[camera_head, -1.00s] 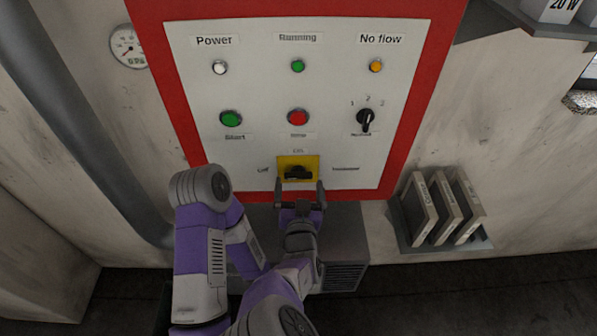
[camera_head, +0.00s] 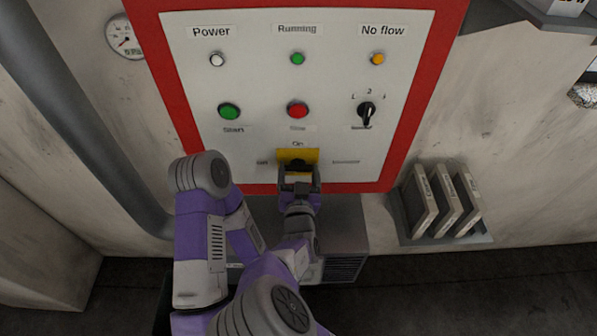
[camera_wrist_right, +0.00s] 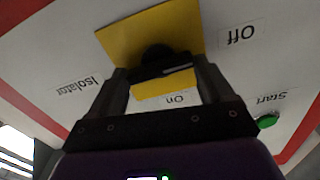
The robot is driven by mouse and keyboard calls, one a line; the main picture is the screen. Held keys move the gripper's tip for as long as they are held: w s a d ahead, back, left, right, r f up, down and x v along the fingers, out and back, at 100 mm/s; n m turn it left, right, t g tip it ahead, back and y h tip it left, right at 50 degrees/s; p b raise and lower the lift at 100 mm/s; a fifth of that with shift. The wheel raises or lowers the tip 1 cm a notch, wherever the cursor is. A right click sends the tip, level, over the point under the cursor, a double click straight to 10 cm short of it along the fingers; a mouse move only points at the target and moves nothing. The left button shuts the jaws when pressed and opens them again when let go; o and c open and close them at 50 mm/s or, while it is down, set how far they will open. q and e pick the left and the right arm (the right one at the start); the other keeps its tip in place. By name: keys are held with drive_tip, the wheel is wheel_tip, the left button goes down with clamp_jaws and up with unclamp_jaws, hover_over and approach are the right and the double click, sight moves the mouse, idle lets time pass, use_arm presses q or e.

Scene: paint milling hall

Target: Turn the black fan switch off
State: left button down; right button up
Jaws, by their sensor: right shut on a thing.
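The black switch sits on a yellow plate (camera_head: 313,155) low on the control panel, under an "On" label, with a label to each side. In the right wrist view, turned upside down, the black switch (camera_wrist_right: 157,56) shows in front of the yellow plate (camera_wrist_right: 120,40), with "On", "Off" and "Isolator" labels around it. My right gripper (camera_head: 299,172) is at the plate and shut on the black switch, with one finger on each side. The gripper hides most of the switch in the head view, so I cannot tell its exact angle. My left gripper is not in view.
Above are a green start button (camera_head: 229,111), a red button (camera_head: 297,110) and a black numbered selector (camera_head: 366,113). Power, running and no-flow lamps line the top. A grey box (camera_head: 343,240) is below the panel; a rack of binders (camera_head: 447,203) is at right.

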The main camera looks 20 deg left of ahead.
drive_tip(key=shift+n+b, duration=0.4)
drive_tip(key=shift+n, duration=0.2)
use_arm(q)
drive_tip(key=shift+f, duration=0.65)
use_arm(e)
drive_tip(key=shift+n, duration=0.4)
drive_tip(key=o, duration=0.9)
drive_tip(key=shift+o, duration=0.2)
drive_tip(key=shift+s, duration=0.15)
